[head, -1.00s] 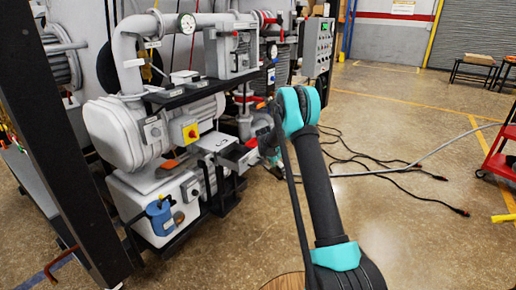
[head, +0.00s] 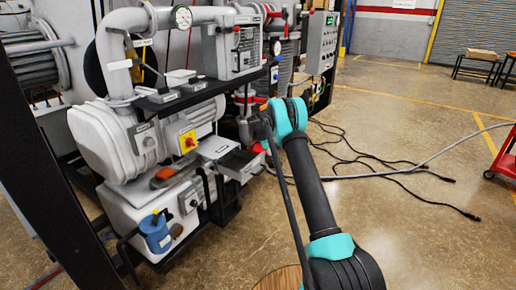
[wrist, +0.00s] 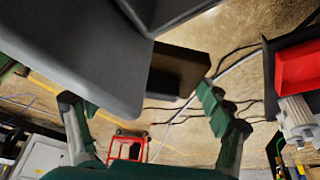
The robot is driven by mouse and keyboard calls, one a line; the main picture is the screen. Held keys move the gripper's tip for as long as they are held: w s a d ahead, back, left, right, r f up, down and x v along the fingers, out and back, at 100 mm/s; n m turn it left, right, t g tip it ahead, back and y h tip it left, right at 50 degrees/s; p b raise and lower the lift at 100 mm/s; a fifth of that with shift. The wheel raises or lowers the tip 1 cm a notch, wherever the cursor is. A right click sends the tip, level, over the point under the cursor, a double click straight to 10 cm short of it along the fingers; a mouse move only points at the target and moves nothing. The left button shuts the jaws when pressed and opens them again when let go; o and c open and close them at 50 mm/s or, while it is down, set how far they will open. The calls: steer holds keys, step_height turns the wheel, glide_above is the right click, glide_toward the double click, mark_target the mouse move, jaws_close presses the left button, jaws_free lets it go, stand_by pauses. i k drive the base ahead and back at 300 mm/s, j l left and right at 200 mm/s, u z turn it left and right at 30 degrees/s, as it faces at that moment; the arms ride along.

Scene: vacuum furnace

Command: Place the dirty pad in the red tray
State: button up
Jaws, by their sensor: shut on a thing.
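My gripper (wrist: 150,115) has its two green-tipped fingers in the wrist view, shut on a brown block that I take for the dirty pad (wrist: 185,68). The pad's right end is at the right fingertip. Its left part is hidden by a large grey plate-like part close to the camera. A bright red tray (wrist: 298,68) shows at the right edge of the wrist view, apart from the pad. In the head view my arm's teal joint hides the gripper and pad. A small red patch shows beside that joint; I cannot tell if it is the tray.
The grey pump machine (head: 135,140) fills the left of the head view, with a grey box (head: 240,162) jutting out near my arm. Black cables (head: 380,165) lie on the floor.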

mark_target(260, 150)
steer(key=i+j, duration=0.15)
steer(key=i, duration=0.35)
steer(key=i+j, duration=0.1)
steer(key=i, duration=0.4)
